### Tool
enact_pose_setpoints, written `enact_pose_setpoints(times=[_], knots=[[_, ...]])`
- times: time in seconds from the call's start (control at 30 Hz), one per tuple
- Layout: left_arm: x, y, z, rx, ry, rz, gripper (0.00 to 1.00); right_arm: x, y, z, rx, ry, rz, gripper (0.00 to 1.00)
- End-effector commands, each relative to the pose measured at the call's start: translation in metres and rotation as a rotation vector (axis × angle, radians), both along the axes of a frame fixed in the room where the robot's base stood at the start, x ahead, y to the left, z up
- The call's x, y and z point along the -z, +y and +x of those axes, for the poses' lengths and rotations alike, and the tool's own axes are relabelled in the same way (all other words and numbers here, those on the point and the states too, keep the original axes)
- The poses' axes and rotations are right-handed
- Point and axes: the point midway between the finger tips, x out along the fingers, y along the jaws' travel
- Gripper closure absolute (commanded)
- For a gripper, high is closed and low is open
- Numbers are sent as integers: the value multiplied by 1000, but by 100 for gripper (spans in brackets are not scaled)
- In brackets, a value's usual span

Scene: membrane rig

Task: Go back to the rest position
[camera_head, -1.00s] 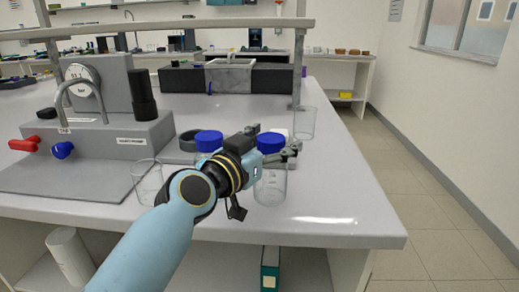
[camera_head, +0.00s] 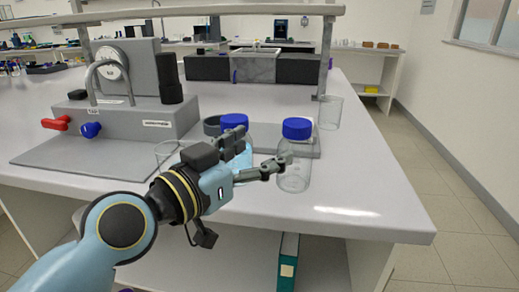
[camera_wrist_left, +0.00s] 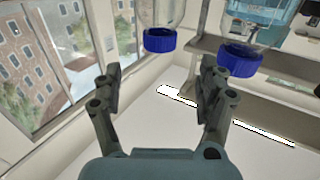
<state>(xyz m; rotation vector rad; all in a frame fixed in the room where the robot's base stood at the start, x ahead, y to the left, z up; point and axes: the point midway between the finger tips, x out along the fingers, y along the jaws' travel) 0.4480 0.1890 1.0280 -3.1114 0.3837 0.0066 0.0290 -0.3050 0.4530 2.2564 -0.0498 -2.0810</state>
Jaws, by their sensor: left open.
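My left gripper (camera_head: 258,151) is open and empty, its fingers pointing right toward two clear bottles with blue caps. The nearer bottle (camera_head: 294,172) stands upright by the bench's front edge, just right of the fingertips. One fingertip overlaps its left side in the head view; I cannot tell if they touch. The other bottle (camera_head: 236,122) stands behind the gripper, its body partly hidden. In the left wrist view, nothing lies between the open fingers (camera_wrist_left: 160,78); one blue cap (camera_wrist_left: 160,40) and the other blue cap (camera_wrist_left: 240,59) show beyond them, upside down. My right gripper is not in view.
A grey rig (camera_head: 130,121) with a gauge, red and blue valve handles and a black cylinder stands at left. A clear beaker (camera_head: 166,152) is partly behind my left arm. Another beaker (camera_head: 330,112) stands at right. The bench (camera_head: 365,185) is clear at right front.

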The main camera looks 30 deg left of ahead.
Motion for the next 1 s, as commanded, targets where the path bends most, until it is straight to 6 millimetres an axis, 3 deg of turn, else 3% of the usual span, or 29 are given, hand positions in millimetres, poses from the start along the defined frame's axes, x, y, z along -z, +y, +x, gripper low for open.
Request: enact_pose_setpoints(times=[0.23, 0.37, 0.47, 0.63, 0.8, 1.0], knots=[[2, -1, -1, 7, 10, 4, 25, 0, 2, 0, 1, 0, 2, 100], [24, -11, -16, 72, 131, 46, 25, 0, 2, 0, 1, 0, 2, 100], [62, -15, -46, 129, 343, 108, 25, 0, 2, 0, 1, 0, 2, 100], [116, 7, -105, 100, 716, 194, 25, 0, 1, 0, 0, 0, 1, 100], [143, 41, -158, -21, 990, 245, 25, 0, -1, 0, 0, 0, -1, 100], [152, 82, -218, -222, 1241, 280, 25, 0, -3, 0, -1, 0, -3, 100]])
